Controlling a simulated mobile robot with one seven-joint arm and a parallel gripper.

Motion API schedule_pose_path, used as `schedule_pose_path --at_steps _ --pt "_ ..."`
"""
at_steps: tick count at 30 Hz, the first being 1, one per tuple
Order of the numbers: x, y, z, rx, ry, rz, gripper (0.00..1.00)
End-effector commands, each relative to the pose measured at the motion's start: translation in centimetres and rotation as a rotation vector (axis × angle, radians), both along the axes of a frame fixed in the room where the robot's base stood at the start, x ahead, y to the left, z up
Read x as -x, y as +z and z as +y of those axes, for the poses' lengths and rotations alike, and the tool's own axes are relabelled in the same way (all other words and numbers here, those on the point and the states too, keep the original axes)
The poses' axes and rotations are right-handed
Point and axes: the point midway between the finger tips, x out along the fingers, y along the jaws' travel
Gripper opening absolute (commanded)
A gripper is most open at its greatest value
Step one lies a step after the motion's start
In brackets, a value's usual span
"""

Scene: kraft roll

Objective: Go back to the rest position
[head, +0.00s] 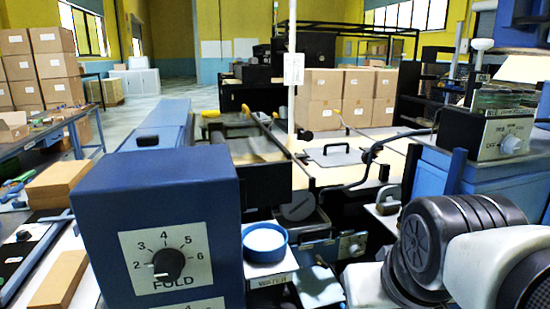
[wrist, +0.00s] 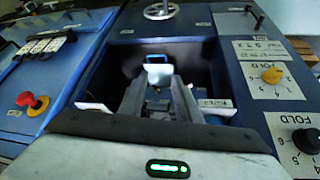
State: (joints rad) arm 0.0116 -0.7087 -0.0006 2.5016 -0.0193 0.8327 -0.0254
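In the wrist view, my gripper (wrist: 160,88) points into a dark recess in a blue machine. Its two grey fingers stand apart, with no held thing visible between them. Beyond the fingertips is a small white plate with a blue part (wrist: 157,60); I cannot tell whether the fingers touch anything. In the head view, my white and black arm fills the lower right, and the gripper cannot be made out there.
A blue box with a FOLD dial (head: 167,264) stands close at front left. A blue dish (head: 264,242) sits right of it. The wrist view shows a red knob (wrist: 33,101) and a yellow knob (wrist: 271,75) beside the recess. Cartons (head: 322,99) stand behind.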

Motion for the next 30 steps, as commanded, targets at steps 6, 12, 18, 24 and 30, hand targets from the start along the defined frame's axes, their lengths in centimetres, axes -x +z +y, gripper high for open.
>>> schedule_pose_path --at_steps 6,12,18,24,30 --pt "1.7 4.7 0.7 -0.034 -0.017 0.025 0.3" --pt "1.6 9.6 0.7 -0.032 -0.016 0.024 0.3" --pt "1.6 15.9 0.7 -0.031 -0.015 0.024 0.3" --pt "1.6 18.7 0.7 -0.031 -0.015 0.025 0.3" --pt "1.6 18.7 0.7 -0.031 -0.015 0.024 0.3"
